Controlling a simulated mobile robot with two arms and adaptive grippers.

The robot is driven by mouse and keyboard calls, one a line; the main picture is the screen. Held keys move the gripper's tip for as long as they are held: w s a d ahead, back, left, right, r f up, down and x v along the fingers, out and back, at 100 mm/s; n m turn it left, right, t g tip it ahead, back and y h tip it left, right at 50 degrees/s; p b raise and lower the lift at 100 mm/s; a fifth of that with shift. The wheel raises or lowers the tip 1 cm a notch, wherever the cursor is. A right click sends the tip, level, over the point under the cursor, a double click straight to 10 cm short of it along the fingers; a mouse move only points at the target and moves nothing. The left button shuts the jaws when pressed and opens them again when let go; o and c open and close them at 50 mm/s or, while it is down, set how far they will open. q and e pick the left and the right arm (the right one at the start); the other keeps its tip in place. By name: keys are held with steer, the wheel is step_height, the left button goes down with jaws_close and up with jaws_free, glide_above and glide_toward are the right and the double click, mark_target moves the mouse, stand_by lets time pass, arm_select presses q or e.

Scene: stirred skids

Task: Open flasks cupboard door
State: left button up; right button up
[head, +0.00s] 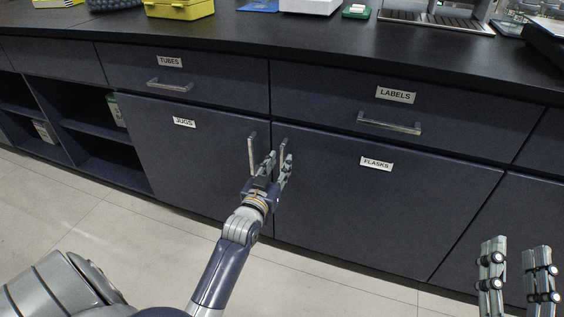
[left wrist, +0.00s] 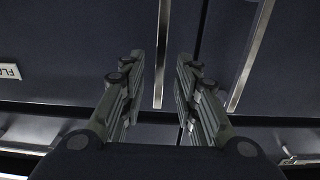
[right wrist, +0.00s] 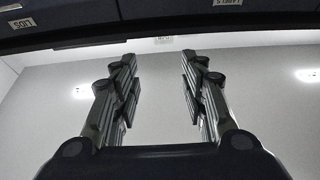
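The flasks cupboard door (head: 385,205) is dark blue, labelled FLASKS (head: 377,163), and closed flush with the cabinet front. Its upright metal handle (head: 283,150) is near the door's left edge. My left gripper (head: 278,160) is open at this handle. In the left wrist view the flasks handle (left wrist: 163,50) lines up between the two spread fingers, apart from both; its depth between them is hard to tell. My right gripper (head: 516,252) is open and empty, low at the right, away from the door.
The jugs door (head: 190,155) is closed, its handle (head: 251,155) just left of my left gripper. Tubes drawer (head: 185,75) and labels drawer (head: 400,110) above are shut. Open shelves (head: 90,130) stand at left. The pale floor (head: 300,283) before the cupboards looks clear.

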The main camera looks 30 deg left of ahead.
arm_select(q)
steer(key=shift+b+x, duration=0.35)
steer(key=shift+x, duration=1.15)
arm_select(e)
steer(key=shift+s+r+t+y, duration=0.1)
steer(key=shift+s+r+t, duration=0.25)
steer(key=shift+r, duration=0.25)
steer(key=shift+s+r+t+y, duration=0.1)
steer(key=shift+s+r+t, duration=0.2)
steer(key=shift+r+t, duration=0.25)
steer(key=shift+s+r+t+y, duration=0.1)
steer(key=shift+s+r+t, duration=0.2)
steer(key=shift+r, duration=0.4)
arm_select(q)
jaws_close()
